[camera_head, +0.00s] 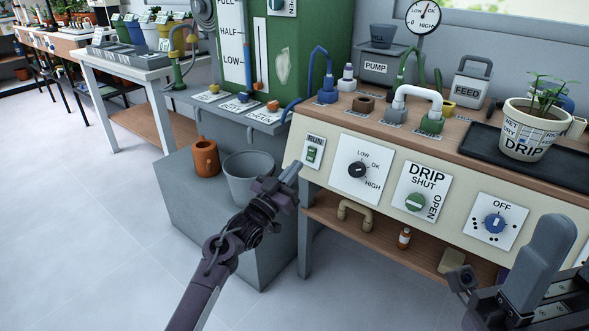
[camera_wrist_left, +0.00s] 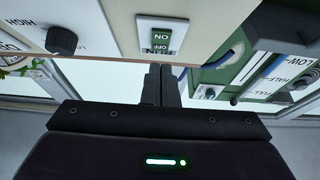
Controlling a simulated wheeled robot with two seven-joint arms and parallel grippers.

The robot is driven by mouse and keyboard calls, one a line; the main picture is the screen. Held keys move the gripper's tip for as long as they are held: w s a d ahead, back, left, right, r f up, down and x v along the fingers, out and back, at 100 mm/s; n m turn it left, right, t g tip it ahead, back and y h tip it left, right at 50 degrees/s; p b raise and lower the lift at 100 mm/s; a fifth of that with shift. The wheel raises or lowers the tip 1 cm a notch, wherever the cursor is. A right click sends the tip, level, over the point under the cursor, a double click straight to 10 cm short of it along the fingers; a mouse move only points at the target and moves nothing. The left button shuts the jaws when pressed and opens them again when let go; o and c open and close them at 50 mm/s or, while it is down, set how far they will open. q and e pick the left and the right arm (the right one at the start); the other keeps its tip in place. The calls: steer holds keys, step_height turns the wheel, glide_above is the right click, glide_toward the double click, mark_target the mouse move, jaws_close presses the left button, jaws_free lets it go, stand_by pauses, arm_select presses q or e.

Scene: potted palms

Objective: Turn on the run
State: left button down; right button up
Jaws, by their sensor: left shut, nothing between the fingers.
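The RUN switch (camera_head: 312,153) is a green rocker on a white plate at the left end of the bench's cream front panel. In the left wrist view the switch (camera_wrist_left: 163,35) appears upside down, straight beyond the fingertips. My left gripper (camera_head: 290,171) is shut and empty, just left of and below the switch plate. Its closed fingers (camera_wrist_left: 161,85) point at the plate; whether they touch it I cannot tell. My right gripper (camera_head: 545,268) is partly in view at the lower right, and its finger gap is not clear.
A grey bucket (camera_head: 248,178) and brown mug (camera_head: 205,158) stand on a grey block (camera_head: 222,228) close to my left arm.

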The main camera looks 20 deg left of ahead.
arm_select(q)
steer(key=f+p+v, duration=0.1)
steer(key=v, duration=0.9)
steer(key=shift+w+f+p, duration=0.25)
steer(key=shift+f+p, duration=0.05)
steer(key=shift+p, duration=0.1)
steer(key=shift+d, duration=0.1)
